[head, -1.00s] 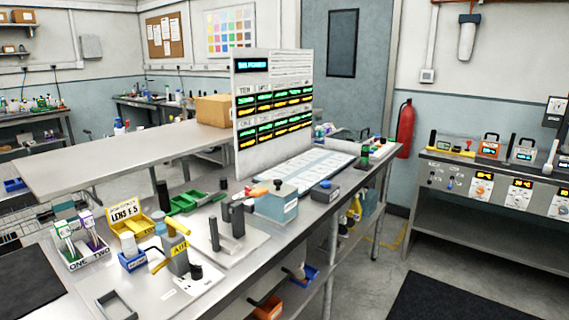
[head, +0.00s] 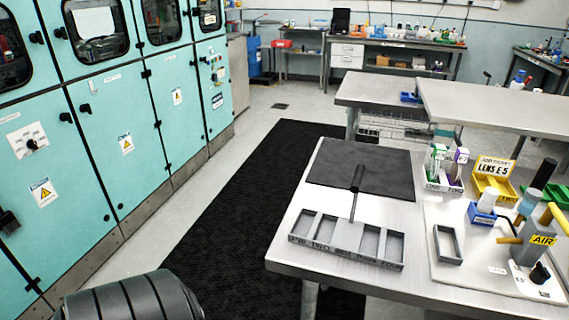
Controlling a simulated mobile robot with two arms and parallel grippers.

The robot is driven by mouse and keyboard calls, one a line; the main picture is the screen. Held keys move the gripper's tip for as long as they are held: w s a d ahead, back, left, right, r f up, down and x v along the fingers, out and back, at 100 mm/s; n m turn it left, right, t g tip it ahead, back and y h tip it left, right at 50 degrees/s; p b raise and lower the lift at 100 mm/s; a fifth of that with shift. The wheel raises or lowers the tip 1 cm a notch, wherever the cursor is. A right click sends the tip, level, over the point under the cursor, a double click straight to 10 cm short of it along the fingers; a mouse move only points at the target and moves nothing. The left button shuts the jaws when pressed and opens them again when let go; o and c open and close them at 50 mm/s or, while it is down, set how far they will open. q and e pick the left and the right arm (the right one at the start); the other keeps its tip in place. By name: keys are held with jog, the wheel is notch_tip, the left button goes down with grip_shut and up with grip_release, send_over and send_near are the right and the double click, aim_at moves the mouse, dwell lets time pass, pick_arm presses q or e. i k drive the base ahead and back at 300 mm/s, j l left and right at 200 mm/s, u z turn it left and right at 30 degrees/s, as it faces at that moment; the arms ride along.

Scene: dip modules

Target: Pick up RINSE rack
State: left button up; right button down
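A grey metal rack (head: 313,248) with an upright dark handle (head: 357,178) lies on the near end of the steel table. It has several open compartments and dark lettering along its front edge. The lettering is too small to read fully, so I cannot confirm the word RINSE. A smaller empty grey frame (head: 447,244) lies to its right on a white plate. No gripper of mine shows in the head view, and nothing is touching the rack.
A black mat (head: 362,166) lies behind the rack. A tray with bottles (head: 444,180), a yellow LENS box (head: 492,181) and an AIR fixture (head: 536,245) stand to the right. Teal cabinets (head: 125,135) line the left. A dark floor mat (head: 225,210) covers the open aisle.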

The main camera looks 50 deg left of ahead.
aim_at(379, 247)
jog(key=u, duration=1.15)
jog(key=i+j+z, duration=0.1)
jog(key=i, duration=0.35)
